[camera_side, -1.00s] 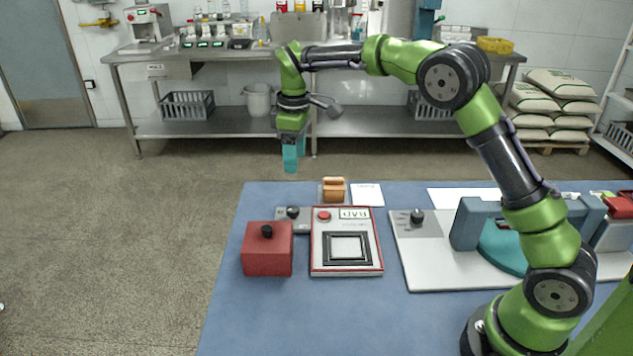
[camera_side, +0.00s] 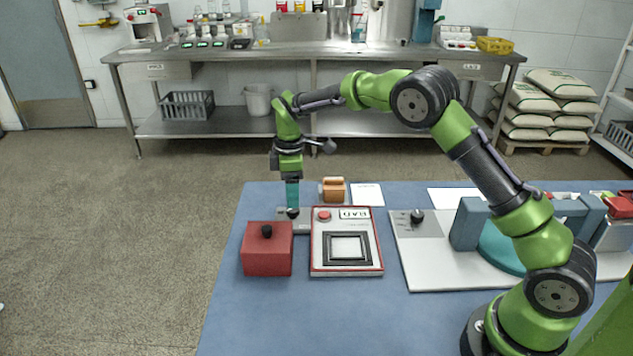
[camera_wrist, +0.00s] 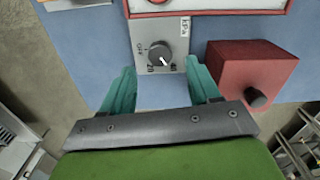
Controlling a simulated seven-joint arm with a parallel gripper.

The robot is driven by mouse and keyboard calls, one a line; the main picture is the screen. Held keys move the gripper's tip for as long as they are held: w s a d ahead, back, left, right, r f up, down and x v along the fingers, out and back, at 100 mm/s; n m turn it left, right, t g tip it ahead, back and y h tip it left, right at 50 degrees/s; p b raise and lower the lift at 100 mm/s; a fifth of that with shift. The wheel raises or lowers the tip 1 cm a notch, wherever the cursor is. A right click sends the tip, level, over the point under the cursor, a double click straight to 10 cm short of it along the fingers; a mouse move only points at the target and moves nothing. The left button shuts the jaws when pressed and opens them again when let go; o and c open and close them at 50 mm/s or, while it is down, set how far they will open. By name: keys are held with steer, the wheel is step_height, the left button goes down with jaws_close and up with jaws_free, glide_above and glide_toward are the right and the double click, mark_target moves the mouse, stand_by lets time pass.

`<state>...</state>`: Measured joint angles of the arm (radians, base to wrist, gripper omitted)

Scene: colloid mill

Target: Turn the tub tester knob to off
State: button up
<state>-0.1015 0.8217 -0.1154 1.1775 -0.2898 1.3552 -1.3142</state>
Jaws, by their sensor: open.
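The small black knob (camera_side: 292,212) sits on a grey plate (camera_side: 301,225) at the left of the white, red-edged tester (camera_side: 347,262). In the wrist view, the knob (camera_wrist: 159,54) has a white pointer toward the lower right, near small number marks and away from the OFF mark at its left.
A red box with a black knob (camera_side: 267,256) stands close in front. An orange-brown block (camera_side: 333,190) and a white card (camera_side: 367,194) lie behind the tester. A second black knob (camera_side: 416,216) is on a white base with a teal machine (camera_side: 500,248).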

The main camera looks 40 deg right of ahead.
mark_target(293, 213)
steer(key=shift+f, duration=2.35)
steer(key=c, duration=1)
steer(key=shift+c, duration=0.2)
